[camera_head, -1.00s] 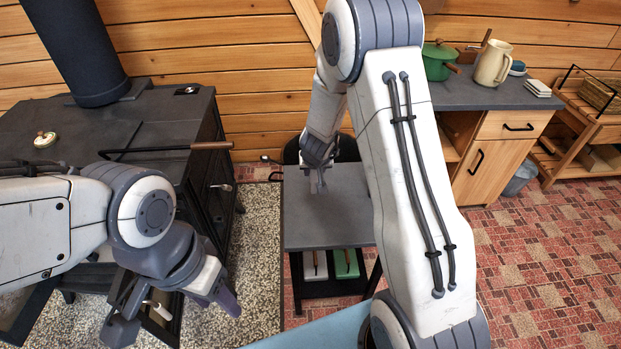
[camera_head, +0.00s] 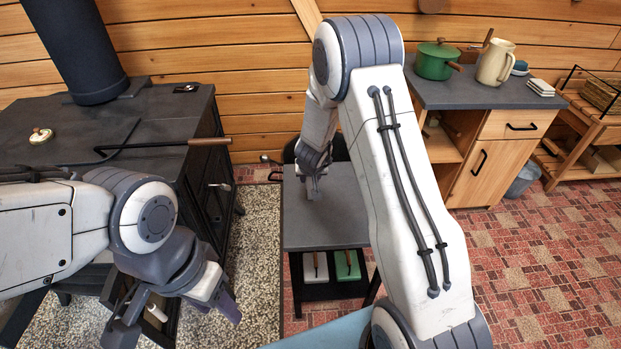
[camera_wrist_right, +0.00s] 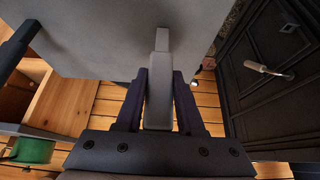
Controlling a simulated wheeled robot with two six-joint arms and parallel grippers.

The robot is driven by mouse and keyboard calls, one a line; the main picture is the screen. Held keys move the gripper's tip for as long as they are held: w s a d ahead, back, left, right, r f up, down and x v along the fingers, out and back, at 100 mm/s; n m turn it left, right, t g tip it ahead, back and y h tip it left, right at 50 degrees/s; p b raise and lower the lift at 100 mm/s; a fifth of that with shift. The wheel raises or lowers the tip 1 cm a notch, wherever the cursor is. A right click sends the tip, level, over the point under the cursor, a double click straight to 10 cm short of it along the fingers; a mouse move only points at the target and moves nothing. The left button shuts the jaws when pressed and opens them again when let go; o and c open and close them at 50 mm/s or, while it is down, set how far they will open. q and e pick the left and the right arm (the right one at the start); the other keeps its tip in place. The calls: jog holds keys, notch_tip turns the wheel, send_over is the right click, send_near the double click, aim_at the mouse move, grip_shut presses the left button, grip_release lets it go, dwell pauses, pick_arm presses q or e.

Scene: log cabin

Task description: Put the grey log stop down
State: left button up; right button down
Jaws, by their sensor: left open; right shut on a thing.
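The grey log stop (camera_wrist_right: 159,96) is a slim block held between the two dark fingers of my right gripper (camera_wrist_right: 159,100) in the right wrist view. Its narrower end points away from the gripper, over the grey table top (camera_wrist_right: 105,45). In the head view my right gripper (camera_head: 314,190) points down over the left part of the small grey table (camera_head: 335,225). I cannot tell whether the stop touches the top. My left gripper (camera_head: 178,316) is open in front of the stove, apart from the table.
A black stove (camera_head: 150,110) with a wooden-handled rod (camera_head: 208,141) stands at left. A cabinet (camera_head: 505,125) with a green pot (camera_head: 437,62) and a cream jug (camera_head: 494,64) stands at right. The table's front and right parts are clear. Two trays (camera_head: 347,265) sit under it.

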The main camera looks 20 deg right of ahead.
jog(key=c, duration=0.5)
grip_release()
jog(key=shift+f, duration=0.1)
jog(key=shift+r, duration=0.2)
jog(key=p+v, duration=0.6)
jog(key=v, duration=0.5)
jog(key=s+a+r+n+g+y, duration=0.1)
jog(key=s+a+r+n+y, duration=0.1)
jog(key=s+a+r, duration=0.3)
jog(key=s+a+r+n+y, duration=0.1)
jog(key=s+a+n, duration=0.15)
jog(key=a, duration=0.45)
jog(key=s+a+r+n+g+y, duration=0.1)
jog(key=s+a+r+y, duration=0.15)
jog(key=s+a, duration=0.3)
jog(key=s+r+n+g+h, duration=0.1)
jog(key=s, duration=0.5)
jog(key=s+r+n+g+h, duration=0.1)
jog(key=s+r+n, duration=0.1)
jog(key=s, duration=0.4)
jog(key=s+d+r+n+g+h, duration=0.1)
jog(key=s+r+n, duration=0.1)
jog(key=s, duration=0.4)
jog(key=shift+s+d+r+g, duration=0.15)
jog(key=shift+s+g, duration=0.1)
jog(key=shift+g, duration=0.15)
